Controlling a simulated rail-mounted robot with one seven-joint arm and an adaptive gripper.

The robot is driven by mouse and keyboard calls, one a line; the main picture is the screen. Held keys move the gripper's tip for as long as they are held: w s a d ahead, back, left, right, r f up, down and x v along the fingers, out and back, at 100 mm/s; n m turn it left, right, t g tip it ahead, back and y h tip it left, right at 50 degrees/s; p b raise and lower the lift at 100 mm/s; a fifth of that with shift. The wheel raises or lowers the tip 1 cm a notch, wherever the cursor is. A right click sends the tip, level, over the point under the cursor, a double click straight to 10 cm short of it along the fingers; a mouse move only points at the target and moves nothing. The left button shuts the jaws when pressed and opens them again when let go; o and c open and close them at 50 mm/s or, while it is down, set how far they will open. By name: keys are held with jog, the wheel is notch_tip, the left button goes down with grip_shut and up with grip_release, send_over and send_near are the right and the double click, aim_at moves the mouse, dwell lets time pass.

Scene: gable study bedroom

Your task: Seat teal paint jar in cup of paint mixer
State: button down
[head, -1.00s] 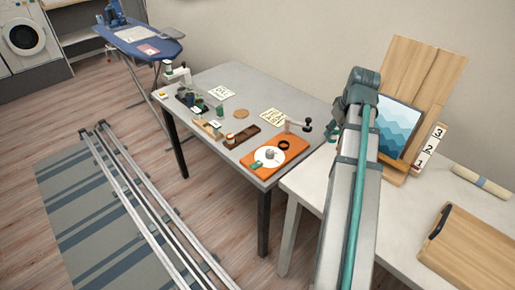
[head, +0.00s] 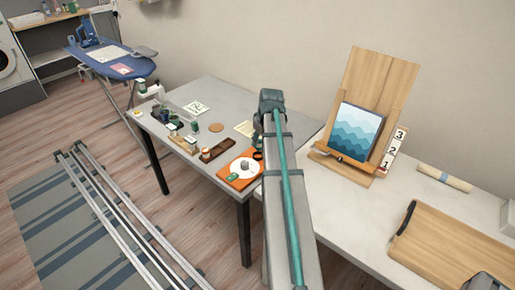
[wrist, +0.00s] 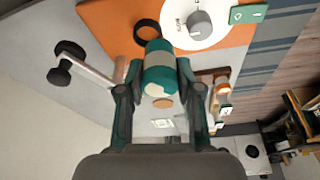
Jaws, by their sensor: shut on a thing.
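In the wrist view my gripper (wrist: 159,66) is shut on the teal paint jar (wrist: 160,75), one finger on each side. The jar has teal ends and a pale band around its middle. The paint mixer (wrist: 238,30) is an orange board with a white dial and grey knob. A black ring (wrist: 147,32), apparently its cup, shows just beyond the jar's far end. I cannot tell the gap or whether they touch. In the head view the mixer (head: 225,183) is at the table's right end, partly behind my arm. My gripper and jar are hidden there.
A bar with black knobs (wrist: 68,62) stands left of the jar in the wrist view. In the head view a brown tray (head: 217,150) and small jars are left of the mixer. An easel with a wave picture (head: 358,132) stands on the right-hand table.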

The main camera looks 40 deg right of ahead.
jog(key=w+f, duration=0.1)
jog(key=w+d+f, duration=0.1)
jog(key=f, duration=0.1)
jog(key=w+d+f+p, duration=0.1)
jog(key=f, duration=0.1)
jog(key=shift+w, duration=0.2)
jog(key=shift+s+p+x, duration=0.15)
jog(key=shift+p+x, duration=0.2)
jog(key=shift+x, duration=0.55)
jog(key=shift+s+p+x, duration=0.15)
jog(key=shift+p+x, duration=0.15)
jog(key=shift+x, duration=0.6)
jog(key=shift+d+f, duration=0.1)
jog(key=shift+f, duration=0.15)
jog(key=c, duration=0.8)
grip_release()
jog(key=shift+o, duration=0.2)
jog(key=b+v, duration=0.2)
jog(key=v, duration=1)
jog(key=shift+r, duration=0.2)
